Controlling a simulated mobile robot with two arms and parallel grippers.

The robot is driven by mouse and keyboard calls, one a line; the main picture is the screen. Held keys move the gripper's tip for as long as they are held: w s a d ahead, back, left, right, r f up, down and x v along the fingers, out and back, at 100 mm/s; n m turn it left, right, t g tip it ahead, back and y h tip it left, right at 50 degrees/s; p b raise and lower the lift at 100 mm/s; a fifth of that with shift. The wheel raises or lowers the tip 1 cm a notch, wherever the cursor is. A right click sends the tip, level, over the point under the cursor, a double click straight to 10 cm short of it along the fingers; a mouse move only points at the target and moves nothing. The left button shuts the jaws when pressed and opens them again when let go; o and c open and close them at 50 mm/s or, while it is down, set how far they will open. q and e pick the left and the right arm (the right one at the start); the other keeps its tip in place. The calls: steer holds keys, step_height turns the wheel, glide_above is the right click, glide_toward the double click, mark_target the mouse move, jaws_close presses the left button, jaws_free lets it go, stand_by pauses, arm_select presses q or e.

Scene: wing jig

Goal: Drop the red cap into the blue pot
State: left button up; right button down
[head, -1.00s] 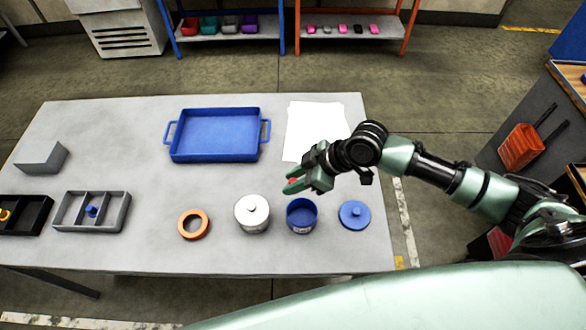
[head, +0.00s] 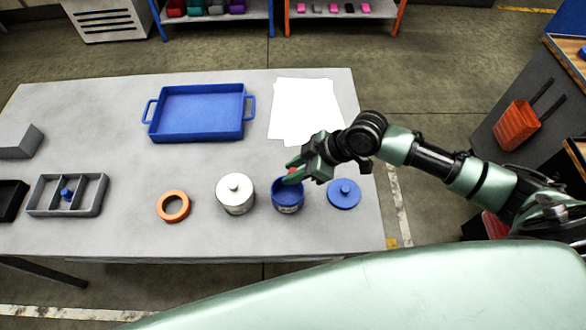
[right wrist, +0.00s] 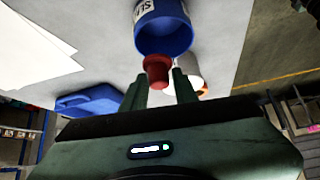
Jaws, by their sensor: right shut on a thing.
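The blue pot (head: 287,201) stands open on the table, between the white lidded pot and the blue lid. My right gripper (head: 293,176) is over the far rim of the blue pot. It is shut on the red cap, which barely shows in the head view. In the right wrist view the red cap (right wrist: 157,70) sits between my right fingertips (right wrist: 158,84), in front of the mouth of the blue pot (right wrist: 163,32). I cannot tell how far above the rim it is. My left gripper is not in view.
The white lidded pot (head: 235,196) is close on the left of the blue pot, and the blue lid (head: 343,194) is on the right. An orange ring (head: 173,206), a grey divided box (head: 40,206), a blue tray (head: 197,113) and white paper (head: 302,110) are also on the table.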

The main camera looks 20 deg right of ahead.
steer(key=c, duration=1)
jaws_free()
steer(key=shift+d+r, duration=0.1)
steer(key=shift+b+v, duration=0.75)
steer(key=shift+v, duration=3.05)
